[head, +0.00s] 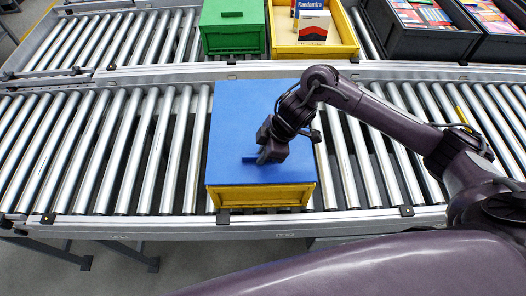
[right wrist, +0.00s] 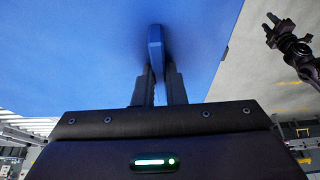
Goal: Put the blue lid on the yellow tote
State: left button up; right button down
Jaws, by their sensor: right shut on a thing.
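The blue lid (head: 235,120) covers the top of the yellow tote (head: 262,197) on the front roller conveyor. Its edges look roughly lined up with the tote, and only the tote's front wall shows below it. I cannot tell whether the lid rests fully on the rim. My right gripper (head: 262,158) points down and is shut on the lid's upright blue handle, near the front edge. The right wrist view shows the handle (right wrist: 155,50) between the fingers.
On the rear conveyor stand a green tote (head: 232,28), an open yellow tote (head: 345,38) with boxes, and black crates (head: 425,42) with colourful contents. The front rollers (head: 100,150) left of the covered tote are clear. A metal rail (head: 130,222) runs along the conveyor's front.

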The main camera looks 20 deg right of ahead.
jog(key=shift+r+p, duration=0.1)
jog(key=shift+p, duration=0.55)
dwell(0.9)
jog(key=shift+f+b, duration=0.55)
jog(key=shift+f, duration=0.4)
dwell(0.4)
jog(key=c, duration=1)
grip_release()
jog(key=shift+s+f, duration=0.1)
jog(key=shift+s, duration=0.05)
notch_tip(320, 180, up, 8)
jog(key=p, duration=0.8)
